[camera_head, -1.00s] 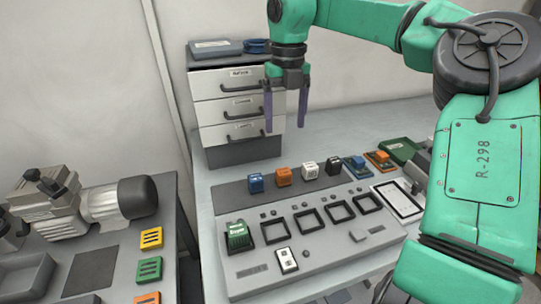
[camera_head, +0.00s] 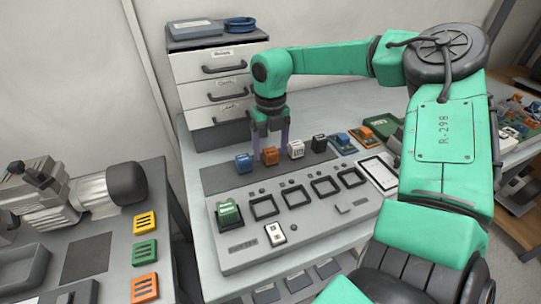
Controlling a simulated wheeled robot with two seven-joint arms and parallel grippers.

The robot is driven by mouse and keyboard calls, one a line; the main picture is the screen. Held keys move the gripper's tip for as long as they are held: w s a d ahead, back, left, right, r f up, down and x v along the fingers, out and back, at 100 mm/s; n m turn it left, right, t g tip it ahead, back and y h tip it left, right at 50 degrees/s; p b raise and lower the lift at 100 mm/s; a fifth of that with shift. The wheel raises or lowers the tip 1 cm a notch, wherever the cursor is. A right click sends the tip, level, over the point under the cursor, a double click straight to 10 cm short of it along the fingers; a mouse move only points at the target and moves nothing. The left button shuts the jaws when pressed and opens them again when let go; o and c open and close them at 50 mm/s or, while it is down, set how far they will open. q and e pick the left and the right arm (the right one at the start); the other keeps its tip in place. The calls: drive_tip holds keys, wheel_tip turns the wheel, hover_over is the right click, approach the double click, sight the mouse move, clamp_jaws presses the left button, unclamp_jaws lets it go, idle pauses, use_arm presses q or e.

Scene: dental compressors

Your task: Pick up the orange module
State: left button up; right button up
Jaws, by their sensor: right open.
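The orange module (camera_head: 270,156) is a small block on the dark strip at the back of the grey panel, between a blue module (camera_head: 243,163) and a white module (camera_head: 296,149). My right gripper (camera_head: 271,148) points down over the orange module, its two purple fingers apart, one to each side of it in the picture. I cannot tell whether the fingers touch the module. Another orange part (camera_head: 366,134) sits on a small board further right. My left gripper does not show.
A black module (camera_head: 319,143) stands right of the white one. A green module (camera_head: 229,215) sits in the panel's left slot, beside several empty square frames (camera_head: 295,196). A drawer cabinet (camera_head: 211,92) stands behind. A compressor (camera_head: 70,192) is on the left table.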

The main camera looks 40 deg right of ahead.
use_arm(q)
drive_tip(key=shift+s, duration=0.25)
use_arm(e)
clamp_jaws()
drive_tip(key=shift+r, duration=0.1)
